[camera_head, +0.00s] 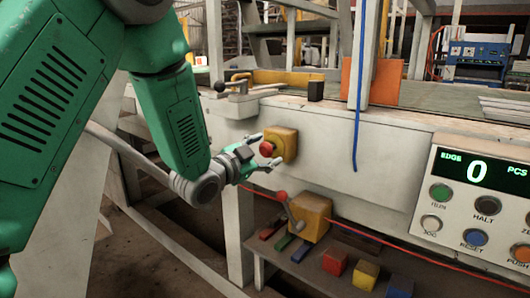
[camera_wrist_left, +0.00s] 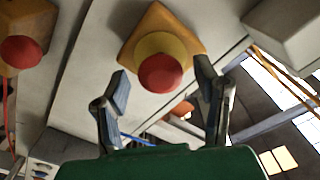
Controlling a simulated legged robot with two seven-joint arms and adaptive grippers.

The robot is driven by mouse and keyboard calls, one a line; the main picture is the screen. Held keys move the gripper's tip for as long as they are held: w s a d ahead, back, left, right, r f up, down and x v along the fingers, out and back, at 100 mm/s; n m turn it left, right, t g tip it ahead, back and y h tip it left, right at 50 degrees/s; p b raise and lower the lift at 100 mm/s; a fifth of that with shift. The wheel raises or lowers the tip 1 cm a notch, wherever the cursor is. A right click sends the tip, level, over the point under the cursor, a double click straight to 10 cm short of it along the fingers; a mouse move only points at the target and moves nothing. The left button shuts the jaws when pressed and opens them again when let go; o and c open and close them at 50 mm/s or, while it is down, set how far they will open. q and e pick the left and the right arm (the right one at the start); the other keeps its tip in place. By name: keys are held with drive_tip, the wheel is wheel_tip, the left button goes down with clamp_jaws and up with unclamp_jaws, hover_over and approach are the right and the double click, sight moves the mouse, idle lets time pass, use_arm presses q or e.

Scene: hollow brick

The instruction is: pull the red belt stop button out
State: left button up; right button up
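The red stop button (camera_head: 266,149) sits on a yellow box (camera_head: 284,143) on the front of the white machine frame. In the left wrist view the red button (camera_wrist_left: 160,73) stands out from a yellow collar on its yellow plate (camera_wrist_left: 180,24). My left gripper (camera_head: 264,152) is open, its fingers on either side of the button in the head view. In the wrist view its open fingers (camera_wrist_left: 163,90) are spread to both sides, with gaps between them and the button. Contact is not visible. My right gripper is in neither view.
Below is another yellow box (camera_head: 311,216) with a red-knobbed lever (camera_head: 282,197). Coloured blocks (camera_head: 364,274) lie on a low shelf. A control panel (camera_head: 470,205) reading 0 stands at right. A blue cord (camera_head: 357,100) hangs down the machine front.

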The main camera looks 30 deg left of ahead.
sight(263, 152)
use_arm(q)
drive_tip(key=shift+w+f, duration=0.1)
drive_tip(key=shift+s+a, duration=0.15)
drive_tip(key=shift+s, duration=0.2)
drive_tip(key=s, duration=0.5)
drive_tip(key=shift+s+a, duration=0.15)
drive_tip(key=shift+a, duration=0.1)
drive_tip(key=shift+s+d, duration=0.1)
drive_tip(key=shift+s, duration=0.65)
